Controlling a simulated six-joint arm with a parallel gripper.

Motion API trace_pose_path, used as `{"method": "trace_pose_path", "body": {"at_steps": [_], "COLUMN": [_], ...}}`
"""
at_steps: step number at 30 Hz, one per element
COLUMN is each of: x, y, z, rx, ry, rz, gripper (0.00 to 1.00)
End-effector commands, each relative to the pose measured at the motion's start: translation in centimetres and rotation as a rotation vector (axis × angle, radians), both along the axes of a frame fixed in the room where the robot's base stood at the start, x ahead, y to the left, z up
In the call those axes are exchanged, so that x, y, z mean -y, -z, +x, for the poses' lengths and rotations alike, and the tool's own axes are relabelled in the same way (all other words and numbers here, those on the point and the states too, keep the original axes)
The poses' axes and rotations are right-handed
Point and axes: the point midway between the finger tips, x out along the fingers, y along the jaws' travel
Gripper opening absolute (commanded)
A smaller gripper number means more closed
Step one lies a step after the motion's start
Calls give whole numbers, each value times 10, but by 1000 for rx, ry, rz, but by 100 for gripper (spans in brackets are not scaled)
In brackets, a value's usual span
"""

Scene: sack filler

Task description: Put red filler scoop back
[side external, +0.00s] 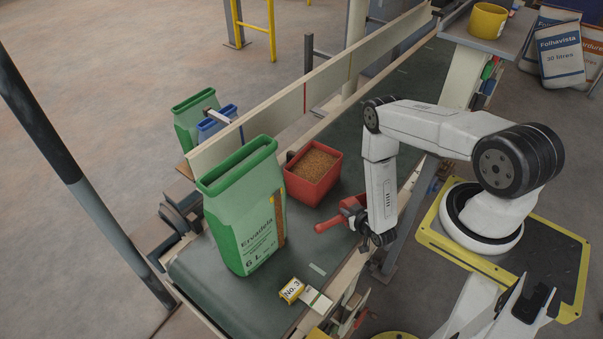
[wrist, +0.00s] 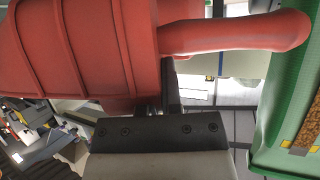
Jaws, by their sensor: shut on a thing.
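The red filler scoop (side external: 328,224) is held above the near edge of the conveyor, with its handle pointing left. In the wrist view the red scoop (wrist: 85,50) fills the upper left and its handle reaches right towards the green sack. My gripper (side external: 372,238) is shut on the scoop; the wrist view shows the gripper (wrist: 170,95) right under it, with the exact contact partly hidden. An open green sack (side external: 245,215) marked "Ervadela" stands upright on the belt, left of the scoop; it also shows in the wrist view (wrist: 275,115). Its contents are hidden in both views.
A red bin (side external: 312,193) of brown granules stands on the belt (side external: 375,130) behind the scoop. A yellow "No. 3" box (side external: 292,290) and a pale card (side external: 316,301) lie at the front. A yellow pot (side external: 487,22) sits on the back-right shelf. A pale guide rail (side external: 290,95) lines the far side.

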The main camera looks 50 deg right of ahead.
Motion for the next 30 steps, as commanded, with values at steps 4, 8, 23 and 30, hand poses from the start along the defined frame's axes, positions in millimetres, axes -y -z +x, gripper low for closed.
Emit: {"method": "trace_pose_path", "body": {"at_steps": [4, 8, 23, 30], "x": [1, 1, 2, 2], "y": [6, 17, 36, 38], "z": [4, 4, 4, 5], "rx": [1, 0, 1, 1], "ry": [0, 0, 0, 0], "rz": [0, 1, 0, 0], "gripper": [0, 0, 0, 15]}}
